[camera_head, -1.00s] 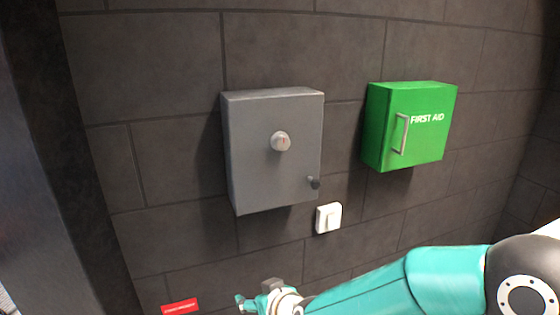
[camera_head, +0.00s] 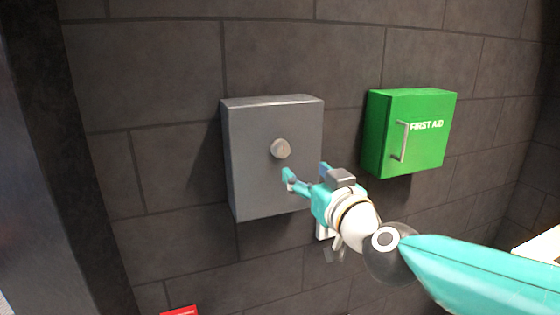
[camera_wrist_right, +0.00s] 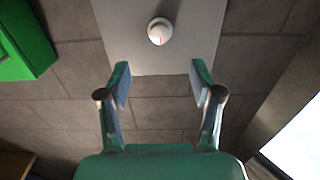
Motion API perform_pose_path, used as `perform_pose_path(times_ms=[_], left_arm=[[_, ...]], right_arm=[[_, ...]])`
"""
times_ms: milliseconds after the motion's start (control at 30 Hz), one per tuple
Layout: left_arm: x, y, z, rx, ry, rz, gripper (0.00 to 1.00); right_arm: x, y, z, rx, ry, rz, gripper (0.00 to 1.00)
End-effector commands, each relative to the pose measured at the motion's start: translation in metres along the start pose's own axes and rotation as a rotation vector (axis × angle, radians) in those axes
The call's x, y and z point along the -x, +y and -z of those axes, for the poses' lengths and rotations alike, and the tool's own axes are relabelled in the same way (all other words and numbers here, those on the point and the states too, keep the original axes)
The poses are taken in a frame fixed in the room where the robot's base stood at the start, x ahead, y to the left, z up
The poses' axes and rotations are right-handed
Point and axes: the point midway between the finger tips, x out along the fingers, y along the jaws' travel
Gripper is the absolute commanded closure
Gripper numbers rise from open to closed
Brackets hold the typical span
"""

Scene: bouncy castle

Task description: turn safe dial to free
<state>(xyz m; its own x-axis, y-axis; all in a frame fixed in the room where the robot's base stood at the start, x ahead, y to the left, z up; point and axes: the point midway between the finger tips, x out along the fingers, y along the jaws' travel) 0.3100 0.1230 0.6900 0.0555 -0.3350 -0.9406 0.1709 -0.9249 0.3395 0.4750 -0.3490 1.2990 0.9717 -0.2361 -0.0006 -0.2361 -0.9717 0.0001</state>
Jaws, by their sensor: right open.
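The grey safe (camera_head: 252,180) hangs on the dark wall in the head view, its door shut. Its round pale dial (camera_head: 280,149) sits on the door; in the right wrist view the dial (camera_wrist_right: 160,31) shows a small red mark on its lower part. My right gripper (camera_head: 306,170) is open and empty, in front of the safe's lower right, below and right of the dial. In the wrist view its fingers (camera_wrist_right: 158,80) are spread, and the dial lies beyond them between their lines. The safe's small dark knob is hidden behind the gripper. My left gripper is out of view.
A green first aid box (camera_head: 415,130) with a metal handle hangs right of the safe. A red label (camera_head: 180,311) shows at the bottom edge. The wall left of the safe is clear.

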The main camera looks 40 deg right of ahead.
Motion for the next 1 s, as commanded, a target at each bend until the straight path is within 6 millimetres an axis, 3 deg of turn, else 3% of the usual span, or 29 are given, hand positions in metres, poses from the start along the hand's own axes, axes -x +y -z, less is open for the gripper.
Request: perform_pose_path(times_ms=[200,500,700,967,1000], left_arm=[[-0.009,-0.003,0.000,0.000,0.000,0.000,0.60],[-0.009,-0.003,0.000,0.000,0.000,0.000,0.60],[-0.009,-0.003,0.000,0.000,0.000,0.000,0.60],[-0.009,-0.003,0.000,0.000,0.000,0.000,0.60],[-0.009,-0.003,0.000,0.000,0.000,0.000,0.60]], right_arm=[[-0.051,-0.001,-0.002,0.001,-0.003,0.001,0.35],[-0.099,-0.002,0.000,0.001,0.000,0.002,0.35],[-0.110,-0.001,0.000,-0.001,0.001,0.002,0.35],[-0.111,-0.002,0.000,0.000,0.000,0.002,0.35],[-0.111,-0.002,0.000,0.000,0.000,0.003,0.40]])
